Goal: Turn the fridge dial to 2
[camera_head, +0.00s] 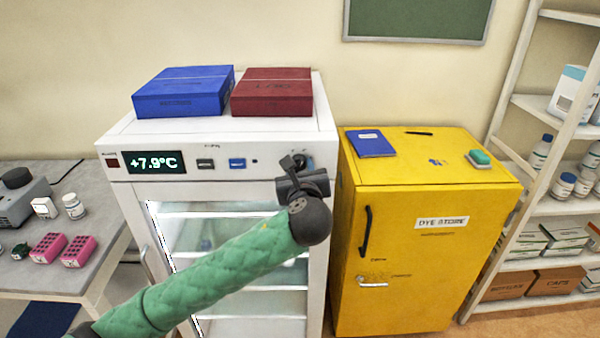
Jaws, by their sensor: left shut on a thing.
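The white fridge (228,129) stands in the middle with a glass door. Its display (154,162) reads +7.9°C. The dial (305,160) is at the right end of the fridge's front panel, mostly hidden behind my left gripper; the number it points to cannot be read. My left arm comes in from the lower left in a green sleeve, across the fridge door. My left gripper (293,164) is up at the dial, its fingers shut on it. My right gripper is out of view.
A blue box (184,91) and a dark red box (272,91) lie on the fridge top. A yellow cabinet (430,270) stands close on the right, a shelf rack (523,103) beyond it. A grey table (75,185) with small items is on the left.

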